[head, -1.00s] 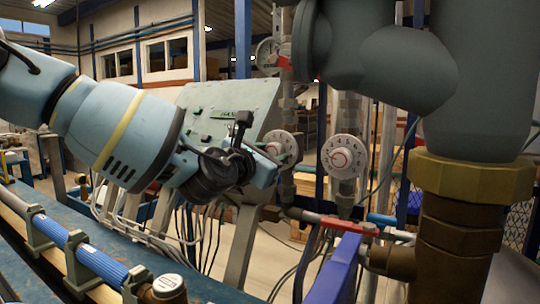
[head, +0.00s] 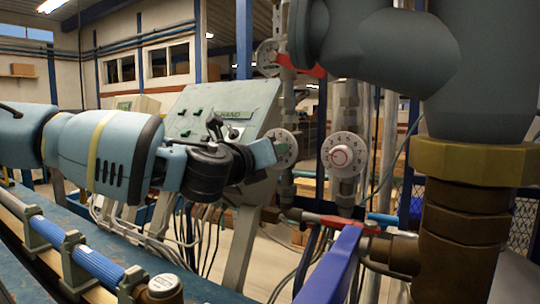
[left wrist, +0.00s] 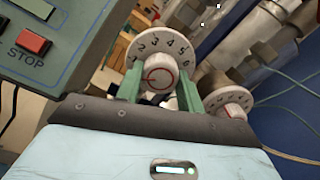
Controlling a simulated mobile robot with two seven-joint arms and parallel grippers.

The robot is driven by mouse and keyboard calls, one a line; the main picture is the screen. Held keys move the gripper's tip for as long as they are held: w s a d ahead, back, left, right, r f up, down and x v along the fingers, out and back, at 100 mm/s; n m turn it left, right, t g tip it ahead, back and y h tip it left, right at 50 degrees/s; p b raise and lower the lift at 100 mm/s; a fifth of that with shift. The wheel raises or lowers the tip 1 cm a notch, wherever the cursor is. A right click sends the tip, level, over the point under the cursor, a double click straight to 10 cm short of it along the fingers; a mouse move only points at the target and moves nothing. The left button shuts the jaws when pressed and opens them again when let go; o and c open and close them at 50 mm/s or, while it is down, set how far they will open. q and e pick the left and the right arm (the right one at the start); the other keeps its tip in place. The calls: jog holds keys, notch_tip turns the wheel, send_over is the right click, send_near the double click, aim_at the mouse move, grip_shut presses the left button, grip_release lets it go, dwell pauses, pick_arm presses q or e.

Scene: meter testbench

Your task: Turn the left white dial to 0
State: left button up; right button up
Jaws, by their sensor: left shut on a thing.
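The left white dial (head: 290,155) is a round disc with numbers on its face, mounted on a vertical pipe. In the left wrist view the dial (left wrist: 160,43) shows 2, 3, 4 and 5 along its top, with a white, red-ringed knob (left wrist: 160,77) at its centre. My left gripper (head: 270,152) is at this dial, coming from the left. In the left wrist view its green fingers (left wrist: 159,85) stand on both sides of the knob, shut on it. The dial's lower part is hidden by the gripper. My right gripper is not in view.
A second white dial (head: 343,154) is close on the right. A control panel (head: 215,110) stands behind my left arm. A large grey pipe with a brass collar (head: 470,165) fills the right side. A blue lever (head: 333,265) stands in front, and blue tubes (head: 95,268) run lower left.

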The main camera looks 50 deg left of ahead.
pick_arm(q)
jog(key=shift+n, duration=1.1)
jog(key=o, duration=1)
jog(key=shift+s, duration=0.1)
jog(key=shift+v, duration=3.8)
